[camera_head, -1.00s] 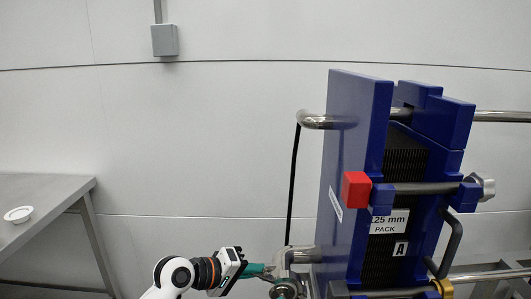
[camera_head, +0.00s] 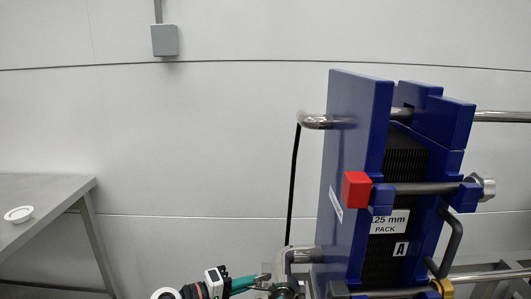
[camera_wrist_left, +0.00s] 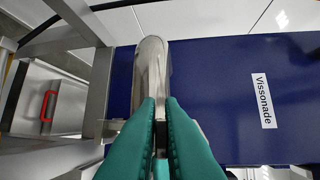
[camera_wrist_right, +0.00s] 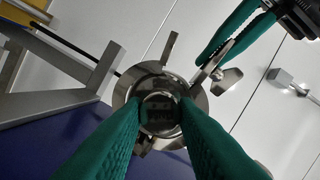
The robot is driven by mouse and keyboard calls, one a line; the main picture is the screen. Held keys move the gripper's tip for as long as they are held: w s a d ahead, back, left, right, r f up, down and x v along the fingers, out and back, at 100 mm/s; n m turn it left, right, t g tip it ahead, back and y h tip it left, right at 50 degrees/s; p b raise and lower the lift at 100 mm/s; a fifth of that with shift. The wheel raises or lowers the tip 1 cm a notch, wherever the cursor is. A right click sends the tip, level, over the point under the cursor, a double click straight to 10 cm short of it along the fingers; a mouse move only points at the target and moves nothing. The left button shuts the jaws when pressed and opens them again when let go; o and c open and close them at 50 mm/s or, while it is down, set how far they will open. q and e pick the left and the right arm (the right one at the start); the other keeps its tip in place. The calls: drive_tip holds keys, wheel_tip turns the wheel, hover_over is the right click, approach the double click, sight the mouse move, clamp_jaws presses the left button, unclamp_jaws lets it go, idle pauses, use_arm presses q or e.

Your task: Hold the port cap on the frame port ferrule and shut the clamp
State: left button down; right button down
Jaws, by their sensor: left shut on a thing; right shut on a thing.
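The port cap (camera_wrist_right: 160,112) is a round metal disc in the right wrist view. My right gripper (camera_wrist_right: 161,116) is shut on it, one green finger at each side. The metal clamp (camera_wrist_right: 122,92) surrounds the cap, with metal arms sticking out and a wing nut (camera_wrist_right: 228,82). My left gripper (camera_head: 262,282) is shut on a metal clamp part and also shows in the right wrist view (camera_wrist_right: 212,62). In the left wrist view its fingers (camera_wrist_left: 161,112) hide most of what they hold. The ferrule is hidden behind the cap; whether the clamp is fully closed I cannot tell.
The blue plate pack (camera_head: 350,150) stands at right, with a bent pipe (camera_head: 300,256) beside my left gripper. A red block (camera_head: 356,190) sticks out above. A steel table (camera_head: 50,205) with a white dish (camera_head: 18,215) stands at far left. Free wall space lies between.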

use_arm(q)
drive_tip(key=shift+s+d+f, duration=0.3)
drive_tip(key=shift+f, duration=0.25)
drive_tip(key=shift+f+h, duration=0.55)
drive_tip(key=shift+h, duration=0.05)
drive_tip(key=c, duration=1.5)
unclamp_jaws()
drive_tip(key=shift+n, duration=0.3)
drive_tip(key=shift+a, duration=0.15)
drive_tip(key=v, duration=1.2)
drive_tip(key=shift+t, duration=0.3)
drive_tip(key=shift+w+r, duration=0.1)
drive_tip(key=shift+w, duration=0.05)
